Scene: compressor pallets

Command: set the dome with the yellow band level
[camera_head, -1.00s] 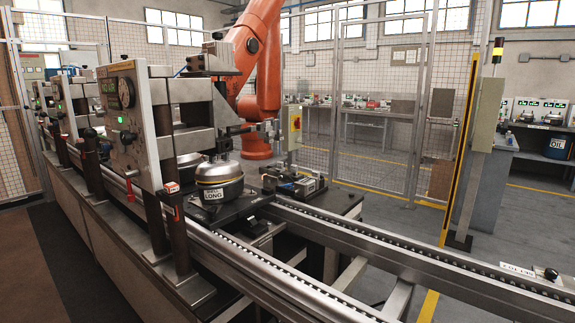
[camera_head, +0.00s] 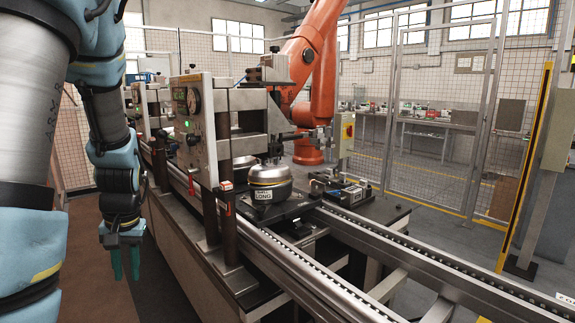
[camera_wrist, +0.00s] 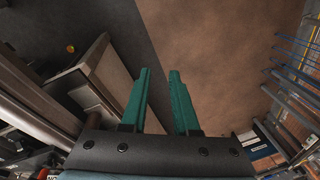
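The steel dome (camera_head: 270,176), with a thin yellowish band above a "LONG" label, sits on a dark flat plate (camera_head: 285,209) on the conveyor, beside the press frame. Its band looks slightly slanted, but I cannot tell the tilt for certain at this size. My gripper (camera_head: 126,278) hangs at the left, pointing down, well apart from the dome and on the near side of the line. In the wrist view my gripper (camera_wrist: 160,72) shows two green fingers apart with only floor between them, so it is open and empty. The dome is not recognisable in the wrist view.
A press frame with a gauge panel (camera_head: 194,130) and dark posts stands left of the dome. Conveyor rails (camera_head: 345,242) run toward the lower right. An orange robot arm (camera_head: 312,75) stands behind. The brown floor (camera_head: 98,255) around my gripper is clear.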

